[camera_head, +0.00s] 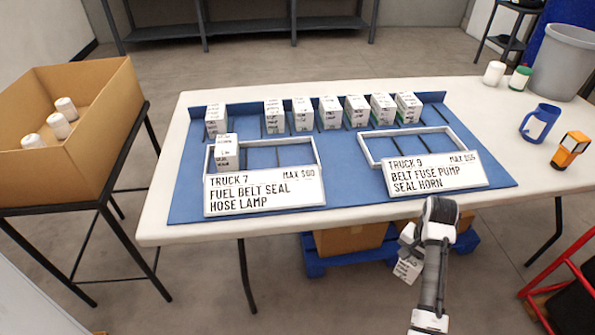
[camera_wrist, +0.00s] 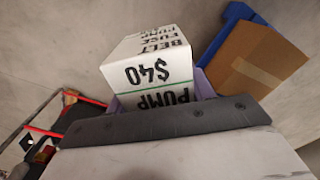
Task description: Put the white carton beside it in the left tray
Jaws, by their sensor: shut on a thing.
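My gripper (camera_head: 416,243) is in front of the table's near edge, low at the right of centre. It is shut on a white carton (camera_head: 407,268), partly hidden by my arm. In the wrist view this carton (camera_wrist: 150,62) reads "PUMP", "$40" and "BELT FUSE PUMP", with a green line. The left tray (camera_head: 318,157) has a sign (camera_head: 265,192) reading "TRUCK 7, MAX $80, FUEL BELT SEAL HOSE LAMP". One white carton (camera_head: 227,152) stands at its left end; the rest of it looks empty.
The right tray (camera_head: 366,152), signed "TRUCK 9" (camera_head: 435,172), looks empty. Several white cartons (camera_head: 330,113) stand in a row along the blue mat's back. A blue mug (camera_head: 539,122) and an orange device (camera_head: 569,150) are at the right. Boxes on a blue pallet (camera_head: 315,268) sit under the table.

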